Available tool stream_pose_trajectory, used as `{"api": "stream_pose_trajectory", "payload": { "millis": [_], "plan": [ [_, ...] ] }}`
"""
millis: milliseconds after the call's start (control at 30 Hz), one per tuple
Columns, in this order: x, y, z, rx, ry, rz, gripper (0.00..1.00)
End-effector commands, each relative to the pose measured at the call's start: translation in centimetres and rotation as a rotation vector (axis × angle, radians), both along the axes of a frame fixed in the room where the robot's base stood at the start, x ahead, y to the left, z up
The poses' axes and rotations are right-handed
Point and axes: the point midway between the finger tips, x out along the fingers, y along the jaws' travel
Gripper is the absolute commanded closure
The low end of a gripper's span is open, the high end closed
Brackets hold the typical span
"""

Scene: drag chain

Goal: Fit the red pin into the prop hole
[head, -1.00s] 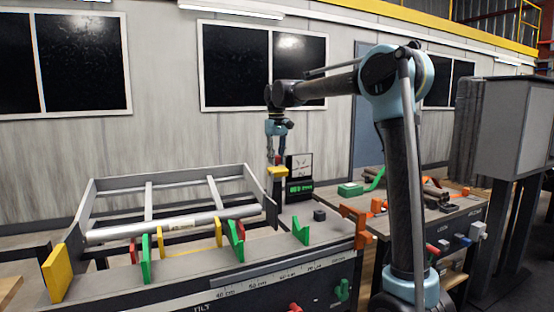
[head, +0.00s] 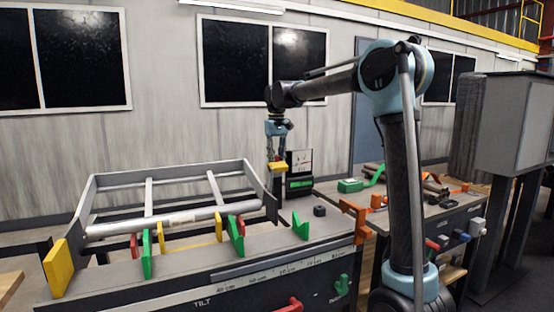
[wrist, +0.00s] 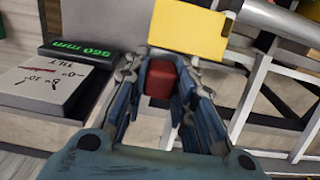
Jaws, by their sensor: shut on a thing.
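My gripper (head: 277,154) hangs pointing down near the right end of the tilting grey frame (head: 165,212). In the wrist view my gripper (wrist: 160,68) has its fingers on both sides of a red block-like piece (wrist: 160,80), which looks like the head of the red pin. A yellow piece (wrist: 188,27) shows just past the fingertips; it also shows right below the gripper in the head view (head: 278,166). I cannot tell whether the yellow piece is joined to the red one. The pin's lower part and the prop hole are hidden or cannot be made out.
A black readout box (head: 300,184) with green digits and a dial (head: 301,162) stand close behind the gripper. Green brackets (head: 236,236) and a yellow plate (head: 56,268) stand along the bench (head: 265,250). A small dark block (head: 319,211) sits to the right.

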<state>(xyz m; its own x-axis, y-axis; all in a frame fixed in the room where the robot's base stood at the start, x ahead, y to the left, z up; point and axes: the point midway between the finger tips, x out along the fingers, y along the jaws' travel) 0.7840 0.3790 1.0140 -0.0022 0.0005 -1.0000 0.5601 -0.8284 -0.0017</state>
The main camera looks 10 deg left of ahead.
Motion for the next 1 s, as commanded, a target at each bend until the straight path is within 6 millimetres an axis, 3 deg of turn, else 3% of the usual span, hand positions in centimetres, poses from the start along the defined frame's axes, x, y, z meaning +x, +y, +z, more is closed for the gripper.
{"api": "stream_pose_trajectory", "payload": {
  "millis": [667,700,800,1000],
  "plan": [
    [0.0,0.0,-1.4,0.0,0.0,0.0,1.0],
    [0.0,0.0,-1.4,0.0,0.0,0.0,0.71],
    [0.0,0.0,-1.4,0.0,0.0,0.0,0.52],
    [0.0,0.0,-1.4,0.0,0.0,0.0,0.52]
  ]
}}
